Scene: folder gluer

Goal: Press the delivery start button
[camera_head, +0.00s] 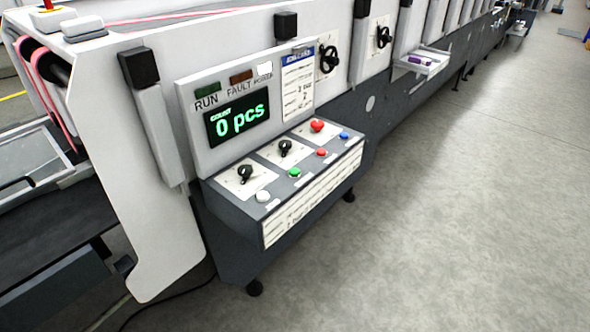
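A grey control console (235,211) stands out from the side of the white folder gluer. Its sloped top carries a white button (263,196), a green button (295,173), a red button (322,152) and a blue button (344,135) along the front edge. A larger red mushroom button (317,125) sits behind them. The small labels beside the buttons are too small to read, so I cannot tell which is the delivery start button. The display (237,117) above reads "0 pcs". Neither of my grippers is in view.
Black rotary knobs (245,174) sit behind the buttons. RUN, FAULT and POWER lamps are above the display. A small tray (421,62) juts from the machine farther back. Open grey floor (450,200) lies to the right; a black cable lies at lower left.

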